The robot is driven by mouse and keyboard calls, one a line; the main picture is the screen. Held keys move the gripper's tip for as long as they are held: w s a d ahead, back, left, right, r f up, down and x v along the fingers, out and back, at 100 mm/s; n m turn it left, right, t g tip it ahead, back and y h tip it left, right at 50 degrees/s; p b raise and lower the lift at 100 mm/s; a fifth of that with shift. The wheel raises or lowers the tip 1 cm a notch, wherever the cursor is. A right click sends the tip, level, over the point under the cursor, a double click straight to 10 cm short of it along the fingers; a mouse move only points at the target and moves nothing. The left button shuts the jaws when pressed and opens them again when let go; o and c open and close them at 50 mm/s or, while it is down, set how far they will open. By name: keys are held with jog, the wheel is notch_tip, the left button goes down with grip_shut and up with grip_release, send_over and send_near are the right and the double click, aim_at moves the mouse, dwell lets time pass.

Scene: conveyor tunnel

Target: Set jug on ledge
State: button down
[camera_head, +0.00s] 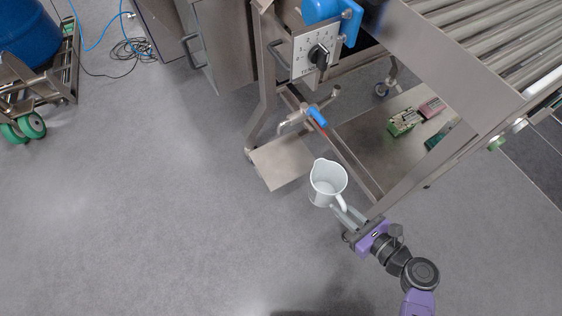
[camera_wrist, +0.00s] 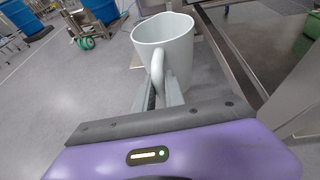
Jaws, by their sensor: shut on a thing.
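The jug (camera_head: 325,184) is a pale grey-white pitcher with a spout and a side handle. In the head view it is upright in the middle, with its handle toward my arm. My gripper (camera_head: 341,209) is shut on the jug's handle. In the wrist view the jug (camera_wrist: 163,45) stands in front of the fingers (camera_wrist: 161,92), its handle between them. A small flat metal plate (camera_head: 282,163), which may be the ledge, sticks out from the conveyor frame just left of and behind the jug. I cannot tell the height gap between them.
A metal conveyor (camera_head: 500,50) with a dial panel (camera_head: 313,52) and a blue-handled valve (camera_head: 316,115) stands at the upper right. Small boxes (camera_head: 404,122) lie on its lower shelf (camera_head: 375,150). A blue barrel (camera_head: 28,32) on a trolley is at far left. The floor at left is clear.

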jog(key=shift+a+r+n+g+y, duration=0.15)
jog(key=shift+a+n+g+y, duration=0.25)
jog(key=shift+n, duration=0.1)
jog(key=w+a+f+b, duration=0.1)
jog(key=w+a+b, duration=0.1)
jog(key=w+a, duration=1)
jog(key=shift+w+a+f, duration=0.2)
jog(key=shift+w+a, duration=0.05)
jog(key=shift+a, duration=0.15)
jog(key=shift+f, duration=0.1)
jog(key=c, duration=1.4)
grip_release()
